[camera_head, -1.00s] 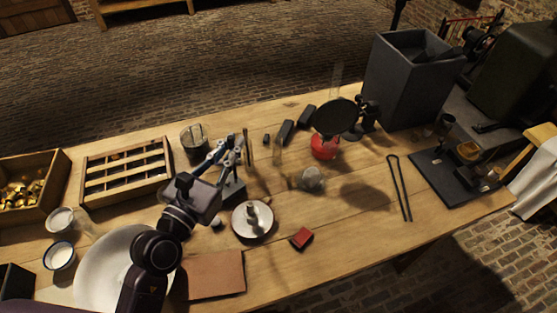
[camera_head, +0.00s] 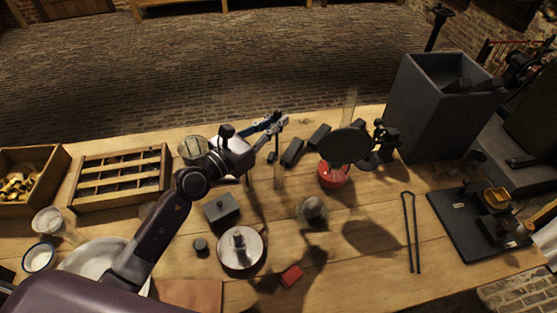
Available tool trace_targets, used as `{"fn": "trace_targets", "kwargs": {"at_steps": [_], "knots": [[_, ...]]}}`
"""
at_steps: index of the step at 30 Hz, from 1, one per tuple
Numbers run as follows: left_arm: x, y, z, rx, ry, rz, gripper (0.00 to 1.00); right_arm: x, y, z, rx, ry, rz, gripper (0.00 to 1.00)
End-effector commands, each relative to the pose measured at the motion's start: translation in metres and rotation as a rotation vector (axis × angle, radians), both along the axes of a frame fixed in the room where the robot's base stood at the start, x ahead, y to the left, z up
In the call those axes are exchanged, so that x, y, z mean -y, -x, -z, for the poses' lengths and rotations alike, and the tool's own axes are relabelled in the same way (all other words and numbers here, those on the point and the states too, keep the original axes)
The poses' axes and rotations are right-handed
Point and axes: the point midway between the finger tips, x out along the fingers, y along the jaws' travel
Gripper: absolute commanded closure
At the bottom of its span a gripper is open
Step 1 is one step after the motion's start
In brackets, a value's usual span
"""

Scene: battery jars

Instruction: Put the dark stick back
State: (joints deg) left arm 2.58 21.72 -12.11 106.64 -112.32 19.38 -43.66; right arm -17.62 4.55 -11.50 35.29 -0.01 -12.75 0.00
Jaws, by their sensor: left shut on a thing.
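My left gripper (camera_head: 281,121) reaches in from the lower left and hangs over the back middle of the table. It is shut. A thin upright stick (camera_head: 280,168), dark to brownish, hangs just below its fingertips and appears to be the dark stick in its grip. The exact contact is too small to make out, and I cannot tell whether the lower end touches the table. A small dark block (camera_head: 271,157) and two longer dark blocks (camera_head: 293,152) (camera_head: 318,137) lie close behind and to the right. My right gripper is not in view.
A slotted wooden tray (camera_head: 166,181) stands at the left.

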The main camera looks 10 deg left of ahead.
Motion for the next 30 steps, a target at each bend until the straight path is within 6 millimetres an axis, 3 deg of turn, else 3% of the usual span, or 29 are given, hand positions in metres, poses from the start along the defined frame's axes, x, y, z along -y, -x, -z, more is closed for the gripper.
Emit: {"fn": "trace_targets", "kwargs": {"at_steps": [1,4,8,12,15,22,30], "knots": [[-0.001,0.0,0.023,-0.004,-0.003,-0.001,1.0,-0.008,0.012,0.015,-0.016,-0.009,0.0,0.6],[0.0,-0.001,0.051,-0.002,-0.002,-0.001,1.0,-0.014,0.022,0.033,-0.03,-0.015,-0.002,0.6],[0.0,-0.001,0.073,0.001,-0.001,-0.001,1.0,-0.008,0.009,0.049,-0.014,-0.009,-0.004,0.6],[0.001,-0.001,0.081,0.001,0.001,-0.001,1.0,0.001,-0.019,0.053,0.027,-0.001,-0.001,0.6],[0.001,-0.001,0.087,0.001,0.001,-0.001,1.0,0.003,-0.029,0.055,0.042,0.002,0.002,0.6],[0.001,-0.001,0.119,-0.001,0.001,-0.001,1.0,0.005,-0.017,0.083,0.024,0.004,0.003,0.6],[0.001,-0.001,0.124,0.001,0.0,-0.001,1.0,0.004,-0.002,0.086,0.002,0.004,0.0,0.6]]}}
